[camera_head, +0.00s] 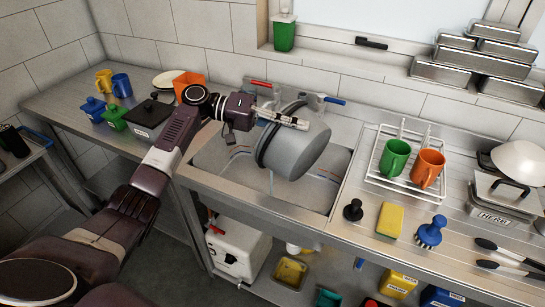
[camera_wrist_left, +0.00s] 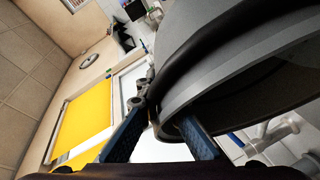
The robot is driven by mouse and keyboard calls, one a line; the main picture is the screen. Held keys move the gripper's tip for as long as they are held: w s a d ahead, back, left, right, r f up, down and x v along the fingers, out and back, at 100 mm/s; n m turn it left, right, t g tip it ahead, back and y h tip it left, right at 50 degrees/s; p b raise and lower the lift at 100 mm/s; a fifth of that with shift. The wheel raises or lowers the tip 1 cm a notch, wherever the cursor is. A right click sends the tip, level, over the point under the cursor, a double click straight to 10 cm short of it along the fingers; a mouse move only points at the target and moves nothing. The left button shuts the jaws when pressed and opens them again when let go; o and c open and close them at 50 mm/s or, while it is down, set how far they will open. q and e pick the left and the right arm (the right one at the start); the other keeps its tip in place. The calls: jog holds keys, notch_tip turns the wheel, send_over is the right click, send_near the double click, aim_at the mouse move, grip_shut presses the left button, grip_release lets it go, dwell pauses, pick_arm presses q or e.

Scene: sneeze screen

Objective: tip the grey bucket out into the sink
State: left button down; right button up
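The grey bucket (camera_head: 304,154) is tipped onto its side over the sink (camera_head: 212,163). Its dark-banded rim end is to the left and its closed end faces right and toward me. My left gripper (camera_head: 290,122) is at the bucket's rim. In the left wrist view, the blue fingers (camera_wrist_left: 165,135) stand on either side of the rim of the bucket (camera_wrist_left: 240,60), with the wall between them. The inside of the bucket is mostly hidden, so I cannot tell what it holds. My right gripper is not in view.
A drying rack (camera_head: 378,180) with a green mug and an orange mug stands right of the sink. A black plunger-like knob (camera_head: 353,210), a yellow sponge (camera_head: 390,219) and a blue brush (camera_head: 430,232) lie in front of it. Taps with red (camera_head: 258,83) and blue (camera_head: 334,100) handles are behind the bucket.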

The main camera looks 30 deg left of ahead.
aim_at(279, 113)
pick_arm(q)
jog(key=shift+w+a+b, duration=0.15)
jog(key=shift+a+b, duration=0.1)
jog(key=shift+b, duration=0.15)
jog(key=b, duration=0.1)
jog(key=a+h+b, duration=0.1)
jog(key=a+b, duration=0.1)
jog(key=shift+w+a+r+n+t, duration=0.25)
jog(key=shift+w+r+n+t, duration=0.05)
jog(key=shift+w+r+n, duration=0.1)
jog(key=shift+a+r+h, duration=0.1)
jog(key=shift+a+h, duration=0.2)
jog(key=shift+h, duration=0.1)
jog(key=shift+w+a+r, duration=0.1)
jog(key=shift+a+r, duration=0.1)
jog(key=shift+r, duration=0.1)
jog(key=shift+s+d, duration=0.2)
jog(key=shift+d, duration=0.35)
jog(key=shift+s+d+f+y, duration=0.2)
jog(key=shift+d+f+y, duration=0.2)
jog(key=shift+d, duration=0.3)
